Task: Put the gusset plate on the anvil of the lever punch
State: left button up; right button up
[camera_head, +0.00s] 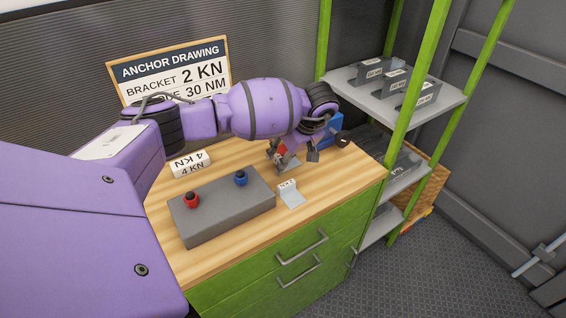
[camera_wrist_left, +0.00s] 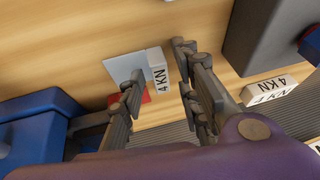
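A blue body (camera_head: 331,128), seemingly the lever punch, stands behind my gripper, partly hidden. It also shows in the wrist view (camera_wrist_left: 40,118). I cannot make out its anvil. My right gripper is out of view.
A grey block (camera_head: 225,210) with a red and a blue knob stands left of the plate. A white 4 KN block (camera_head: 190,163) lies behind it. A green-posted shelf (camera_head: 405,90) with grey brackets stands at the right. Bare wood lies along the bench's front right.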

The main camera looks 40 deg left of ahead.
pick_arm(q)
grip_shut()
jog(key=shift+r, duration=0.1)
